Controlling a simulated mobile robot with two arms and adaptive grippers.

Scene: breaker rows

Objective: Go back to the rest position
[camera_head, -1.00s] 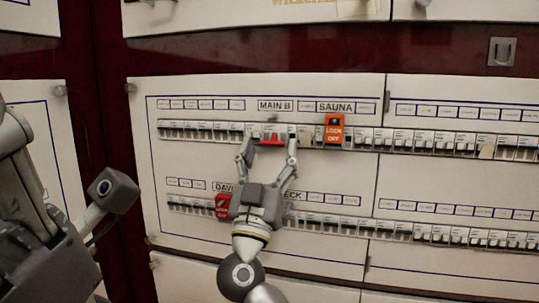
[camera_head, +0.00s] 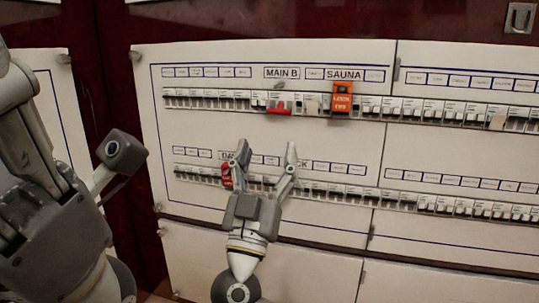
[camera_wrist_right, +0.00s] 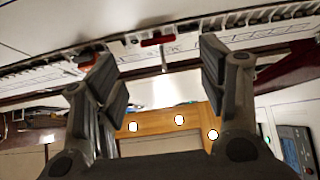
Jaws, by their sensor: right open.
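My right gripper (camera_head: 266,150) is open and empty in front of the breaker panel (camera_head: 345,222), over the lower row, with its fingertips below the upper row. The wrist view shows its two fingers (camera_wrist_right: 158,75) wide apart with nothing between them. A red switch (camera_head: 279,108) sits in the upper breaker row under the MAIN B label (camera_head: 282,72), clear of the gripper. An orange lock-off tag (camera_head: 342,99) hangs under the SAUNA label. Another red piece (camera_head: 227,176) in the lower row is partly hidden by my right gripper. My left arm fills the left edge; its fingers do not show.
The upper breaker row (camera_head: 430,110) and lower breaker row (camera_head: 340,190) run on to the right. A metal latch (camera_head: 520,17) is at the top right. In the wrist view, a wooden strip with white round spots (camera_wrist_right: 165,124) and a dark-screened device (camera_wrist_right: 296,148) show.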

